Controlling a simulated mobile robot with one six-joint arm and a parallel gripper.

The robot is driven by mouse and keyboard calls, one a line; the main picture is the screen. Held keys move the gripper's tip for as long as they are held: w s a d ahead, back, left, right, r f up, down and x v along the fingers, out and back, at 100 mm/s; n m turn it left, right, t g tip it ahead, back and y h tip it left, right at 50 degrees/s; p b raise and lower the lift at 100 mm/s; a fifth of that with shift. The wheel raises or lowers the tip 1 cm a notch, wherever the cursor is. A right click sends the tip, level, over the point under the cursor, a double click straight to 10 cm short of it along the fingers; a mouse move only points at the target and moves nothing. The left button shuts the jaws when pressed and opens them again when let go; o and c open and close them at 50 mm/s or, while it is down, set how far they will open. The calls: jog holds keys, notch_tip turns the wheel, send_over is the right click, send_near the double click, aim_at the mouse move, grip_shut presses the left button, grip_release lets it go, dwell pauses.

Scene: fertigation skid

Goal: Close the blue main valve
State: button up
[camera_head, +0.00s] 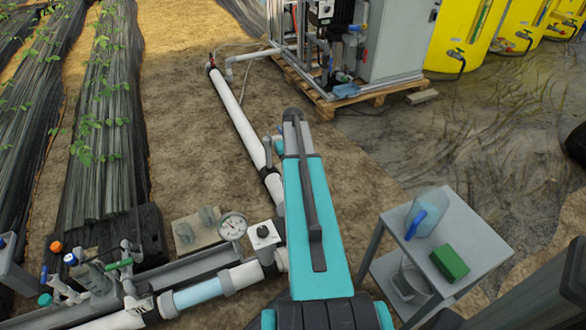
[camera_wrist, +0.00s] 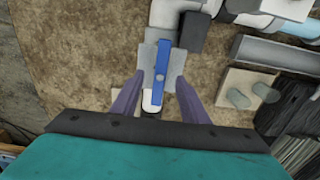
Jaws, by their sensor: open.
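The blue valve handle (camera_wrist: 160,72) shows in the wrist view as a straight bar on a grey valve body (camera_wrist: 148,57). It lies roughly in line with the white pipe, whose end (camera_wrist: 152,102) shows below it. My gripper (camera_wrist: 161,84) is open, with one purple-grey finger on each side of the handle. Gaps show between the fingers and the bar; I cannot tell how near they are in height. In the head view my teal arm covers part of the pipe line, and I cannot make out the fingers or the valve clearly there.
A pressure gauge (camera_head: 232,226) and a white fitting (camera_head: 264,236) stand left of my arm. A block with two grey cylinders (camera_wrist: 240,97) lies beside the pipe. A grey cart (camera_head: 462,240) holds a bottle and green block at right. A pump skid on a pallet (camera_head: 320,105) stands behind.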

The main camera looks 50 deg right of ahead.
jog(key=shift+f, duration=0.15)
jog(key=shift+f+b, duration=0.4)
jog(key=shift+f, duration=1.65)
jog(key=shift+f, duration=0.1)
